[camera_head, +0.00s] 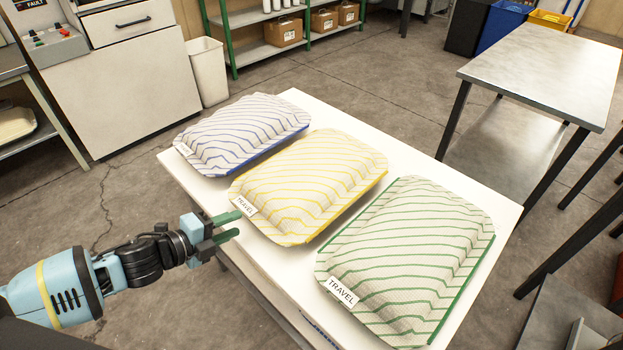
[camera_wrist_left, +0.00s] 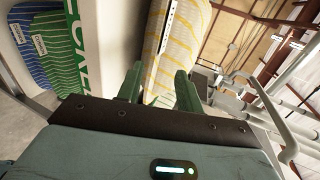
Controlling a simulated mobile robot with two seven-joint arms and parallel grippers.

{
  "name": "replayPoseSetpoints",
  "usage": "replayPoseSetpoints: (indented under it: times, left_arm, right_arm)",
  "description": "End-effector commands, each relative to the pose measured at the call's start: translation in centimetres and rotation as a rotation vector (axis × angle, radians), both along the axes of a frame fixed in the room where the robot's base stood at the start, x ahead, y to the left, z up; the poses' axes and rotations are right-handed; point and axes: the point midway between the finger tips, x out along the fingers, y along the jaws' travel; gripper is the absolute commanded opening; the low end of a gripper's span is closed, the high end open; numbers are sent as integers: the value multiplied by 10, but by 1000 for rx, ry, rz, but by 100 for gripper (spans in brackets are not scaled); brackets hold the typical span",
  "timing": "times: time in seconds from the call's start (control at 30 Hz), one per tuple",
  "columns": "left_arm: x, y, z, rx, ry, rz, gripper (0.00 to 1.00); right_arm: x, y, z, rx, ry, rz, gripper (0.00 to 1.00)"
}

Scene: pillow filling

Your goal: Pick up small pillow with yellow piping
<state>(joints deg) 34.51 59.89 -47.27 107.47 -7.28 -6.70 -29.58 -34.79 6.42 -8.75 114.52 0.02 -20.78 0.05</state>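The pillow with yellow stripes and yellow edging (camera_head: 308,182) lies flat in the middle of a white table (camera_head: 292,97), between two other pillows. Its near-left corner carries a white "TRAVEL" tag. My left gripper (camera_head: 239,225) is just off that tagged corner, near the table's left edge. Its green fingers are apart with nothing between them. In the left wrist view the fingers (camera_wrist_left: 158,88) are spread, and the yellow-striped pillow (camera_wrist_left: 182,38) shows beyond them. I cannot tell whether a finger touches it. My right gripper is in neither view.
A blue-striped pillow (camera_head: 243,131) lies behind and a green-striped pillow (camera_head: 408,262) in front to the right. Blue-striped (camera_wrist_left: 32,62) and green-striped (camera_wrist_left: 60,45) fabric items show at the wrist view's left. A metal table (camera_head: 545,70) stands apart at right, with open floor between.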

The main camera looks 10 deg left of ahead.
Motion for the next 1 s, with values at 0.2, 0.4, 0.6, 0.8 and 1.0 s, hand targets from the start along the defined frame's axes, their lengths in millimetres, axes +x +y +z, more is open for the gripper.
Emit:
replayPoseSetpoints:
  times: [0.2, 0.4, 0.6, 0.8, 1.0]
  left_arm:
    - [14, -10, -19, -1, 4, 0, 36]
    - [31, -20, -21, 0, -1, 1, 36]
    - [44, -29, -28, -1, -1, 0, 36]
    - [51, -34, -31, 1, 1, 0, 36]
    - [53, -35, -32, 1, 2, 0, 36]
  right_arm:
    - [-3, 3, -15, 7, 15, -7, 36]
    - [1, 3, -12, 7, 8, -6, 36]
    - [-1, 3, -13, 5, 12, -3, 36]
    - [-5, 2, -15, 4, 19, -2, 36]
    - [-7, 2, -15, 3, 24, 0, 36]
